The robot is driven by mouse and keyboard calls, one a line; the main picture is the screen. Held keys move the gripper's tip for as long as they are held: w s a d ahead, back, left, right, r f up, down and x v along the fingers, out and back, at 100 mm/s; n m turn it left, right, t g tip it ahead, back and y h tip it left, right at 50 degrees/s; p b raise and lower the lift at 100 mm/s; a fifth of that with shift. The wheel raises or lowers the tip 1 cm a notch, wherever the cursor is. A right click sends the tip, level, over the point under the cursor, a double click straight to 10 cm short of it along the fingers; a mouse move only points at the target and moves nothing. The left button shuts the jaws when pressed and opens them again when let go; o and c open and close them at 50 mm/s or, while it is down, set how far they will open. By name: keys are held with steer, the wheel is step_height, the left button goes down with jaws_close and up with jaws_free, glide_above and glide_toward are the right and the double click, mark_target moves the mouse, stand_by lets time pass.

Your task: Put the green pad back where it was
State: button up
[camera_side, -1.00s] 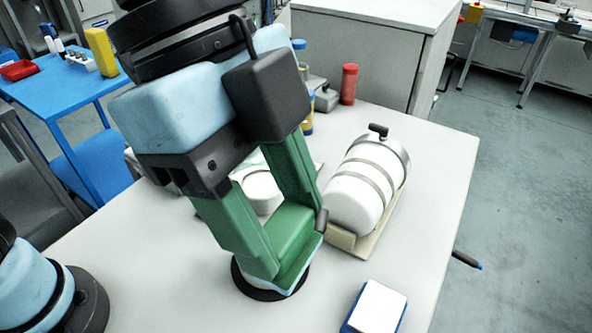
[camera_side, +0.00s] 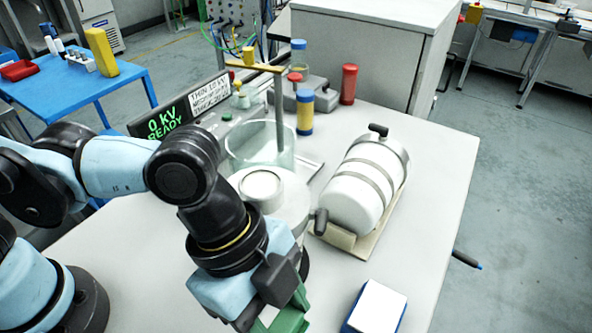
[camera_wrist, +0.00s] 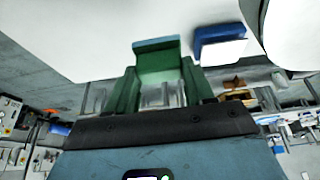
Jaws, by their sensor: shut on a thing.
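The green pad (camera_wrist: 158,62) is a green block with a pale blue edge, in the middle of the wrist view. My gripper (camera_wrist: 158,84) has green fingers and is shut on it, one finger at each side. In the side view my gripper (camera_side: 284,316) is at the bottom edge, left of the white block on a blue base. Only some green shows there; the fingertips and most of the pad are cut off or hidden. I cannot tell the gap between the pad and the table.
The white block (camera_side: 379,306) on its blue base stands near the front right table edge. A banded white cylinder (camera_side: 362,190) lies on a cradle. Behind my gripper are a round white lidded piece (camera_side: 261,188), a glass vessel (camera_side: 258,145) and a display (camera_side: 166,122).

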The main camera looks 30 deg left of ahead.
steer(key=shift+f, duration=4.4)
steer(key=shift+f, duration=0.1)
steer(key=o, duration=0.9)
steer(key=shift+o, duration=0.2)
steer(key=v, duration=1.2)
steer(key=shift+x, duration=5.9)
